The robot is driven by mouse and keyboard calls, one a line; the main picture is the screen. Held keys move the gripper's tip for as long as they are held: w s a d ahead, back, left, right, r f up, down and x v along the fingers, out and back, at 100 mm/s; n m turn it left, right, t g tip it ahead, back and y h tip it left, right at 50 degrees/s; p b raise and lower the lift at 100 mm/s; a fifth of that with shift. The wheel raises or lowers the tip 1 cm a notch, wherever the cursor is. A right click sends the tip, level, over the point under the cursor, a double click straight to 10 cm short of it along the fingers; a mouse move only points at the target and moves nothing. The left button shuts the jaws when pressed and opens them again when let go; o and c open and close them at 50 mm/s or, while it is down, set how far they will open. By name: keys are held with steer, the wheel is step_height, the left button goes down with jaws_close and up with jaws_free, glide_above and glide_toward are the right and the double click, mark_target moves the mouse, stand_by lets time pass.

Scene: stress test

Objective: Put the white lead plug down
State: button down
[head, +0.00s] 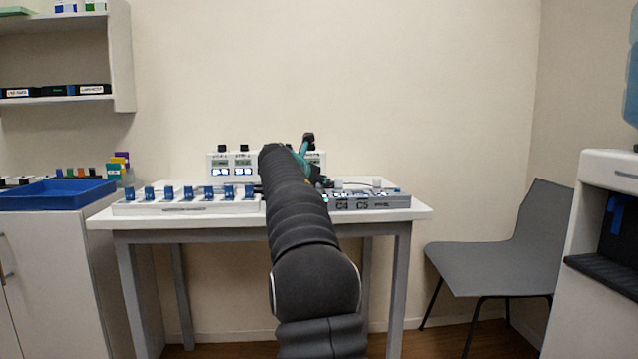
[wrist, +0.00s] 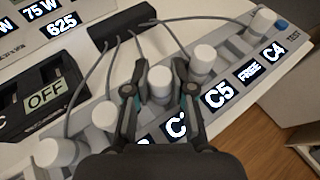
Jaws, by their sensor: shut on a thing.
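My gripper (wrist: 160,92) is shut on a white lead plug (wrist: 159,82), with one finger on each side of its round cap. The plug is over the grey socket strip (wrist: 236,62), near a label that a finger partly covers. I cannot tell whether its lower end is in a socket or above one. Other white plugs stand along the strip, one near C5 (wrist: 204,58) and one towards C4 (wrist: 263,20). In the head view my arm hides the held plug, and the strip (head: 372,203) shows at the table's right.
A black block (wrist: 122,24) with grey cables lies behind the strip. A black unit marked OFF (wrist: 45,95) is at the left. The white table (head: 420,213) also bears a strip of blue switches (head: 186,208). A grey chair (head: 505,258) stands at the right.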

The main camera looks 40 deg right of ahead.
steer(key=c, duration=1.3)
jaws_free()
steer(key=shift+o, duration=0.2)
steer(key=shift+a+r, duration=0.1)
steer(key=shift+r, duration=0.1)
steer(key=v, duration=1.1)
steer(key=shift+s+a, duration=0.2)
steer(key=shift+a, duration=0.15)
steer(key=s+a+f+m+t+y, duration=0.1)
steer(key=s+a+f+m+y, duration=0.2)
steer(key=s+a+f+m, duration=0.35)
steer(key=s+a+f+m+y, duration=0.35)
steer(key=s+a, duration=0.45)
steer(key=a, duration=0.3)
steer(key=s+a+f+m+y, duration=0.2)
steer(key=s+a+f+m, duration=0.4)
steer(key=s+f, duration=0.3)
steer(key=s+a+f+m+g+y, duration=0.1)
steer(key=s+a+f+m+y, duration=0.2)
steer(key=s+a+f+m, duration=0.4)
steer(key=s+a+f, duration=0.2)
steer(key=s+f, duration=0.1)
steer(key=s, duration=0.2)
steer(key=shift+s+a+f+y, duration=0.2)
steer(key=shift+s+f+y, duration=0.05)
steer(key=shift+s+y, duration=0.1)
